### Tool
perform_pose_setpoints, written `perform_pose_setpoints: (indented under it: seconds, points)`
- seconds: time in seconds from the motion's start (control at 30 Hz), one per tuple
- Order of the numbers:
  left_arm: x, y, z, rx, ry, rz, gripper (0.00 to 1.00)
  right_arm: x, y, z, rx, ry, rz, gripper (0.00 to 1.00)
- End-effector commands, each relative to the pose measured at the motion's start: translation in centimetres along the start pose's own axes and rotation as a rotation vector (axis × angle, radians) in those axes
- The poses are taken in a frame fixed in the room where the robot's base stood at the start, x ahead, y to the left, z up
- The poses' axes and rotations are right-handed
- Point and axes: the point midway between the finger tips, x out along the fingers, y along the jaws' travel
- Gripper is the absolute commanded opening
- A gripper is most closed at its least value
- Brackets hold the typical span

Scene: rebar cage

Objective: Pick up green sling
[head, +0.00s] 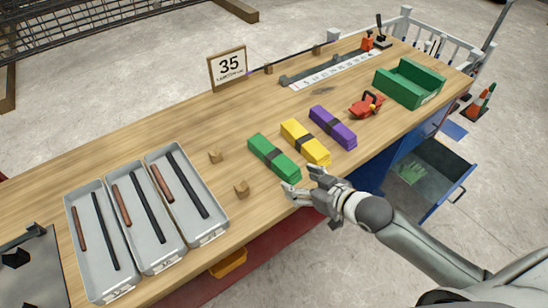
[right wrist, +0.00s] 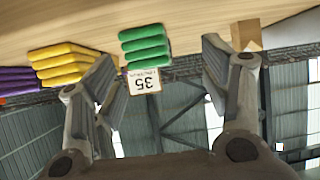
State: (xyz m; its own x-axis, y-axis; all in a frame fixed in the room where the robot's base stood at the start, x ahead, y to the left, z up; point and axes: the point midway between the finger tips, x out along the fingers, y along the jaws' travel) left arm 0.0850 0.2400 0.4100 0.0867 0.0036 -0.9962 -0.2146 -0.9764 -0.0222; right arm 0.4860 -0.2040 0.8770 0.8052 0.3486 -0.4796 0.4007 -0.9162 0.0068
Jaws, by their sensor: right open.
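My right gripper (head: 303,187) is open and empty, just in front of the near end of the green sling, close to the bench's front edge. In the right wrist view, the green sling (right wrist: 146,46) shows between the two open fingers (right wrist: 162,85), apart from them. A yellow sling (head: 305,142) and a purple sling (head: 333,127) lie to its right. My left gripper is not in view.
Small wooden blocks (head: 241,189) and grey trays (head: 134,240) with dark and red bars lie to the left. A "35" sign (head: 228,68) stands behind. A red shackle (head: 367,104) and green bin (head: 409,83) are at the right.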

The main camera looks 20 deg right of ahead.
Motion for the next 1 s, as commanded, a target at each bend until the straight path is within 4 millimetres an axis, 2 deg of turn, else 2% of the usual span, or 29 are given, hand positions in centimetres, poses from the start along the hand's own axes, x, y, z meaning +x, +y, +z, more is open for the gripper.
perform_pose_setpoints:
  seconds: [0.1, 0.3, 0.6, 0.83, 1.0]
  points:
    - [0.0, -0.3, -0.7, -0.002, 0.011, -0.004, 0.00, 0.4, 1.5, -1.5, -0.006, 0.062, -0.012, 0.70]
    - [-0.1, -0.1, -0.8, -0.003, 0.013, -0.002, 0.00, 1.1, 2.5, -2.6, -0.002, 0.108, -0.022, 0.70]
    - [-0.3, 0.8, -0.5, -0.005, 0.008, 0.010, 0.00, 4.8, 2.4, -3.2, 0.000, 0.110, -0.021, 0.70]
    - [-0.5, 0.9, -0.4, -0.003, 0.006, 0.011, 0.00, 6.2, 2.2, -3.4, -0.001, 0.108, -0.022, 0.70]
    - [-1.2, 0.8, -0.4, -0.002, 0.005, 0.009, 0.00, 7.9, 1.8, -4.4, -0.001, 0.109, -0.022, 0.70]
